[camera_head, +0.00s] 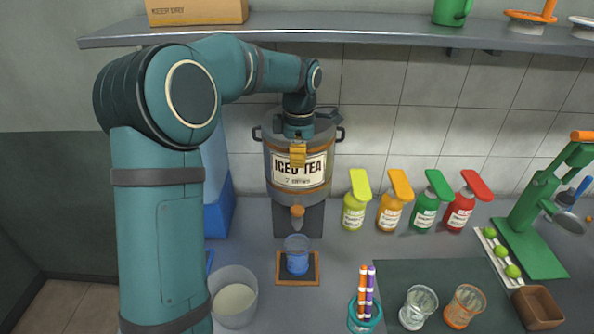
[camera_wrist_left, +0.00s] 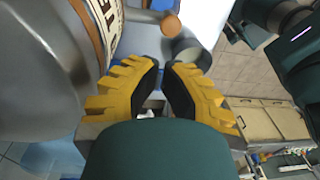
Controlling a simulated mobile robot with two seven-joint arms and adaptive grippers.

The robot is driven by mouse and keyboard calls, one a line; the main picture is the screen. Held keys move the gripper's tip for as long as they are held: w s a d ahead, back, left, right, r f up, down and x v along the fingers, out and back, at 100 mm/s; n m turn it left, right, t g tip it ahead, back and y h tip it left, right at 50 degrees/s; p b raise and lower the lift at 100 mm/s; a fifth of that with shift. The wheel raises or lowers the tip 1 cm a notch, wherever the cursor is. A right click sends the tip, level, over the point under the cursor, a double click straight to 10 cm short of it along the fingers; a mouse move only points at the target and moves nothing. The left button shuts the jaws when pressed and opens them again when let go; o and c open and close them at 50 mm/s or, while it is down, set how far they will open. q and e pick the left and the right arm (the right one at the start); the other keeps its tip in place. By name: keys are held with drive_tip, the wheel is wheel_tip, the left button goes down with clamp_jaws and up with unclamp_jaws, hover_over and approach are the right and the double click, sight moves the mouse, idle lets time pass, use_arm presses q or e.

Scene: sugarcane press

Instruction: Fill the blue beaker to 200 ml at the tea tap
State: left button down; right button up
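The blue beaker (camera_head: 297,255) stands upright on a small dark mat with an orange-brown rim (camera_head: 284,279), below the tap. No tea level can be made out in it. The tap's brown knob (camera_head: 297,211) sits low on the front of the grey iced tea urn (camera_head: 270,160); the knob also shows in the left wrist view (camera_wrist_left: 170,25). My left gripper (camera_head: 298,160) is in front of the urn's label, above the knob and apart from it. Its yellow fingertips (camera_wrist_left: 165,66) are together with nothing visible between them. My right gripper is not in view.
A tub with pale contents (camera_head: 234,300) stands left of the mat. Several bottles with coloured tops (camera_head: 393,210) stand to the right. A cup of pens (camera_head: 365,312), two glasses (camera_head: 418,306) and a green press (camera_head: 540,210) are farther right. A shelf (camera_head: 350,28) runs above.

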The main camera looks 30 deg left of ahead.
sight(296, 206)
use_arm(q)
drive_tip(key=f, duration=1.2)
drive_tip(key=shift+s+f+b, duration=0.25)
drive_tip(key=shift+s+b, duration=0.15)
wheel_tip(296, 206, down, 2)
drive_tip(key=shift+s+d+f+b, duration=0.1)
drive_tip(key=shift+b, duration=0.55)
drive_tip(key=shift+s, duration=0.15)
drive_tip(key=shift+f, duration=0.15)
idle(5.3)
